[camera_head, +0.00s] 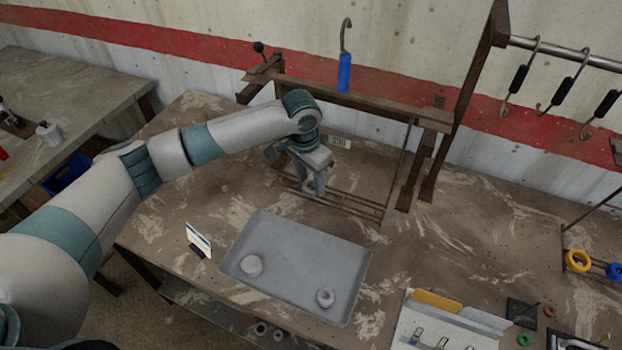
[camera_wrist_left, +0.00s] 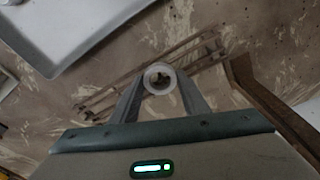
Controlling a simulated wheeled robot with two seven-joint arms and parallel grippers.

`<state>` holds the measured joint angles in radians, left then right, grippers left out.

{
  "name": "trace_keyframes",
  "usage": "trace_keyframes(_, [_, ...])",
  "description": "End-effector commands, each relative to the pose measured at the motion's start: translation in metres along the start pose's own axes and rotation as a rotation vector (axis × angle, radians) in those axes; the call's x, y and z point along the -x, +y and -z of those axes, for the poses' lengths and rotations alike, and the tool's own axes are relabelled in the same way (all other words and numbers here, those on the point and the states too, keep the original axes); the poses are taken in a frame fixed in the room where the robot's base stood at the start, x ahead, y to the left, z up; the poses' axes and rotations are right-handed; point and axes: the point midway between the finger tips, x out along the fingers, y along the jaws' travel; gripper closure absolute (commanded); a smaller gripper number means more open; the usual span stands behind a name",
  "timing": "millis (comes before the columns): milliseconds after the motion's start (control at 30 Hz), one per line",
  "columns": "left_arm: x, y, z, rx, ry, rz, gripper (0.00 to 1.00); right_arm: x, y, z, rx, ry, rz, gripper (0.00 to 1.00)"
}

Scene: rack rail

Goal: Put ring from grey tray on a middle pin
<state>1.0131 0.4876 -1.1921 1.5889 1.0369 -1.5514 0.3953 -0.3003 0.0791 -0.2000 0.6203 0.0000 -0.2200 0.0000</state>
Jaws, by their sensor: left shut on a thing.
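My left gripper (camera_head: 313,190) is shut on a pale grey ring at the low brown rack (camera_head: 350,204) behind the tray. In the left wrist view the ring (camera_wrist_left: 160,78) sits between the fingertips (camera_wrist_left: 160,92), its hole facing the camera. Something dark shows in the hole; I cannot tell whether it is a pin. The rack's rails (camera_wrist_left: 124,82) run behind the ring. My right gripper is not in view.
A brown frame (camera_head: 395,113) with a blue-handled hook (camera_head: 344,72) stands behind the rack, its post close on the right. A small card stand (camera_head: 198,241) is left of the tray. White bins (camera_head: 450,322) are at front right.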

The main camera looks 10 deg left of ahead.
Motion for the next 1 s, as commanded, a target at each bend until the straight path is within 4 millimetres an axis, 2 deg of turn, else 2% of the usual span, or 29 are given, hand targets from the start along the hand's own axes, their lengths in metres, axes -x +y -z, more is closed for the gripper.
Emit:
trace_keyframes(400, [-0.0003, 0.0001, 0.0000, 0.000, 0.000, 0.000, 0.81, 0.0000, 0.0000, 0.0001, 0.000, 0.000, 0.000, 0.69])
trace_keyframes(433, [-0.0003, 0.0001, 0.0000, 0.000, 0.000, 0.000, 0.54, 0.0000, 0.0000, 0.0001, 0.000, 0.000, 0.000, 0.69])
trace_keyframes(500, [-0.0003, 0.0002, 0.0000, 0.000, 0.000, 0.000, 0.37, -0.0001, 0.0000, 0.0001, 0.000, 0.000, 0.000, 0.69])
trace_keyframes(833, [0.0000, 0.0001, -0.0001, 0.000, 0.000, 0.000, 0.37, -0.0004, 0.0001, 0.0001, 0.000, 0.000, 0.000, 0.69])
trace_keyframes(1000, [0.0062, 0.0000, 0.0002, -0.001, 0.001, 0.000, 0.37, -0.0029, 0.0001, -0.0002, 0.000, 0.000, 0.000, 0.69])
